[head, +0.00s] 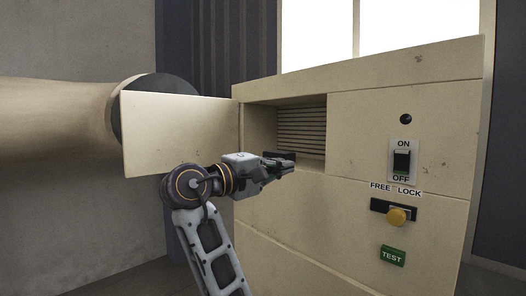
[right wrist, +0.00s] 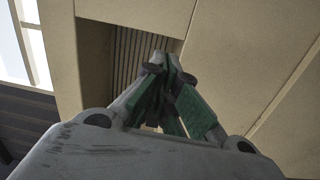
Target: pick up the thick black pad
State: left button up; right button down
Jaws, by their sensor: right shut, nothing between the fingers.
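My right gripper (head: 287,167) is at the lower front edge of an open recess (head: 262,122) in the beige cabinet. Its fingers are shut with nothing held between them. In the right wrist view the closed fingers (right wrist: 170,73) point toward the slatted back of the recess. A small dark, flat piece (head: 281,155) shows just behind the fingers at the recess sill in the head view. I cannot tell whether it is the thick black pad or part of the gripper. No pad shows clearly in the right wrist view. My left gripper is not in view.
The cabinet door (head: 180,135) stands open to the left of the recess. A large beige pipe (head: 50,118) with a dark flange (head: 163,82) lies behind it.

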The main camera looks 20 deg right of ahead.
aim_at(291, 156)
jog(key=i, duration=1)
